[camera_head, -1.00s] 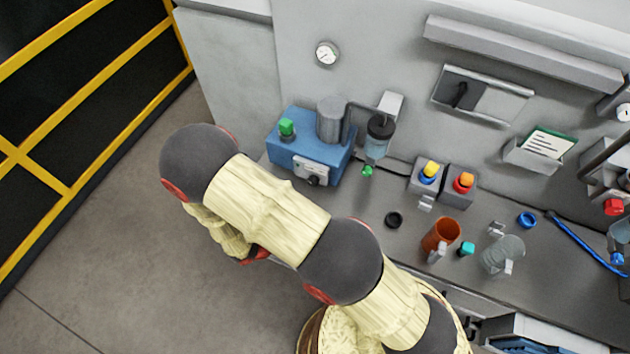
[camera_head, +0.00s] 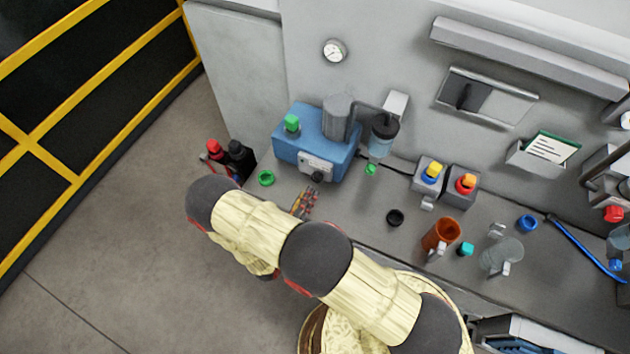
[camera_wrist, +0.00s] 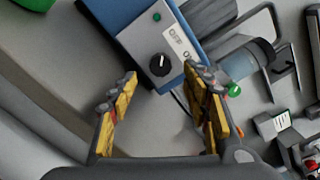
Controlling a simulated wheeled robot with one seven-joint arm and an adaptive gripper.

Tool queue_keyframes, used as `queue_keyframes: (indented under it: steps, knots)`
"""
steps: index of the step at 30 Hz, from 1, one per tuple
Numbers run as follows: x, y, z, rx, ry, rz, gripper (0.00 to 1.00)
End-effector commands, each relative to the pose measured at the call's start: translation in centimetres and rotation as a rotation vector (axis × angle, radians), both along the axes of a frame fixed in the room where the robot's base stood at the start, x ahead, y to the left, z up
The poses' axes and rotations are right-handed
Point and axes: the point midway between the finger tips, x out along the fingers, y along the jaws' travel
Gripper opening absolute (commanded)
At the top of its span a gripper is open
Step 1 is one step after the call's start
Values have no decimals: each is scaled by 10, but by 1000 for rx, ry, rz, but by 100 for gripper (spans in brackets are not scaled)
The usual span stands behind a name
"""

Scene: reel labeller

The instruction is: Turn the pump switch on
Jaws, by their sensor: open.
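The blue pump box (camera_head: 300,151) stands on the bench against the wall. Its pale front panel (camera_head: 309,162) carries a black round switch knob (camera_head: 317,177). In the wrist view the knob (camera_wrist: 160,65) sits beside the OFF and ON lettering (camera_wrist: 183,46), with a small green light (camera_wrist: 157,17) on the same panel. The knob's exact setting is too small to tell. My gripper (camera_head: 308,193) is open and empty, just in front of the panel. In the wrist view its yellow fingers (camera_wrist: 162,78) stand apart, with the knob showing between their tips; contact cannot be seen.
A clear bottle (camera_head: 381,142) hangs right of the pump. A green ring (camera_head: 266,178) and red and black bottles (camera_head: 229,155) are to its left. A black ring (camera_head: 395,217) and an orange cup (camera_head: 441,235) stand on the bench to the right.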

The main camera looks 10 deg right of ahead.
Motion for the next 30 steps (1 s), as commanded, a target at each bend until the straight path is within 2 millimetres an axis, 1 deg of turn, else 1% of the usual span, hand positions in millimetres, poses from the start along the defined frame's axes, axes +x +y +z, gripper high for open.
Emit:
queue_keyframes:
  steps: [9,15,19,26,30]
  knots:
    - [38,-28,1,2,-2,-8,48]
    - [54,-38,0,3,-1,-4,48]
    - [58,-40,0,3,-1,-4,48]
    - [58,-40,0,3,-1,-4,48]
    - [58,-40,0,4,-2,-4,40]
